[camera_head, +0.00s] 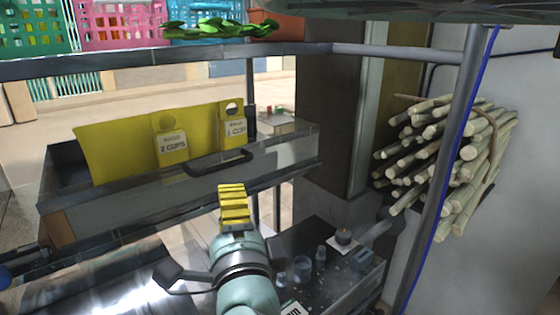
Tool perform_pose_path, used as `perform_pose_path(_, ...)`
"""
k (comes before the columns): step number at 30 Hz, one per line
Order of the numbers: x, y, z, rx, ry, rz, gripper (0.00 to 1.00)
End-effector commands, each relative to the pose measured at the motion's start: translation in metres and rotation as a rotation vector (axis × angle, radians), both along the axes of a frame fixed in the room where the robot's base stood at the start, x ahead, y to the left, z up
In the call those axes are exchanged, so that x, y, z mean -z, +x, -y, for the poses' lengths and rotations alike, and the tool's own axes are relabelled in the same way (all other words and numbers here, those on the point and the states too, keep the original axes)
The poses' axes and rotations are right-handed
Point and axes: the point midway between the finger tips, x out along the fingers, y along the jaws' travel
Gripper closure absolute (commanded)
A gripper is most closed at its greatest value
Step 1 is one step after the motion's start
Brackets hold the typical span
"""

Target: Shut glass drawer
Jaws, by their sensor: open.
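The drawer (285,155) is a long grey metal box with a dark bar handle (217,162) on its near face. Its top is uncovered and part of its inside shows, so it stands at least partly open. A yellow panel (120,145) with cup-measure labels rises along it and hides much of the inside. My gripper (232,190), with yellow ridged fingers, is just below the handle in the picture. It is open, with nothing seen in it. Whether it touches the drawer front, I cannot tell.
Below right is a dark shelf (345,275) with small cups. A grey metal post (450,160) stands at right, before a bundle of sugarcane (450,150). Coloured baskets (120,22) and green leaves (215,28) sit above. A shiny metal surface (110,285) lies at lower left.

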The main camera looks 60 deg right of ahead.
Motion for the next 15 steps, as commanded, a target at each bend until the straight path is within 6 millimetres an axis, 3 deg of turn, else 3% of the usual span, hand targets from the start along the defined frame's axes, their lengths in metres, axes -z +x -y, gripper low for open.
perform_pose_path(15,-0.011,0.052,0.04,-0.008,-0.013,0.002,0.59)
